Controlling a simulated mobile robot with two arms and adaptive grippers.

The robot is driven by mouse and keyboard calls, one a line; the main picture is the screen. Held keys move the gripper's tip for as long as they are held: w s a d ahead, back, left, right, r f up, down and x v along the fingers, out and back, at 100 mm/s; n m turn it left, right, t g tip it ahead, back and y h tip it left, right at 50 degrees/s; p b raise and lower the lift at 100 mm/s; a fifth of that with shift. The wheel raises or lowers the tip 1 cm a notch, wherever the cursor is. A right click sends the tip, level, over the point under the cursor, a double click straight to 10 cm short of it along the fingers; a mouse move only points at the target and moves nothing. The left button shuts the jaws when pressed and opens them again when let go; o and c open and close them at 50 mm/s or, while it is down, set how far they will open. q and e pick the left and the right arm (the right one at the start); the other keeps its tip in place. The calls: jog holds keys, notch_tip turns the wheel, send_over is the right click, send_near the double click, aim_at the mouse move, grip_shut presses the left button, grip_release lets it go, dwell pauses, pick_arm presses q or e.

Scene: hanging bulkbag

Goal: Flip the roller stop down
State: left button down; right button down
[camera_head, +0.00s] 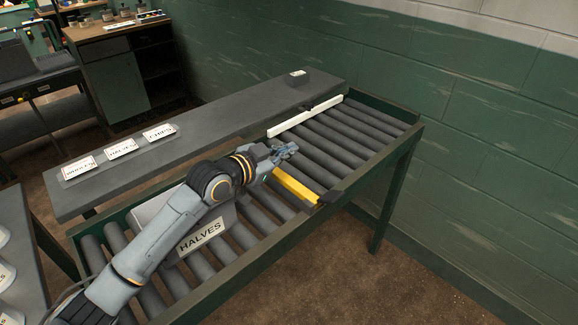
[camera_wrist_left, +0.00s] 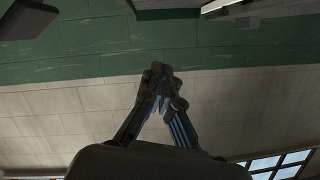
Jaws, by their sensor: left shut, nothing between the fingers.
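A box marked HALVES (camera_head: 201,237) sits on the rollers under my left arm. My right gripper is not in view.
A green block wall (camera_head: 480,110) stands behind. Rollers between the two bars are clear.

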pick_arm(q)
notch_tip(320, 180, up, 3)
jog(key=shift+f, duration=0.2)
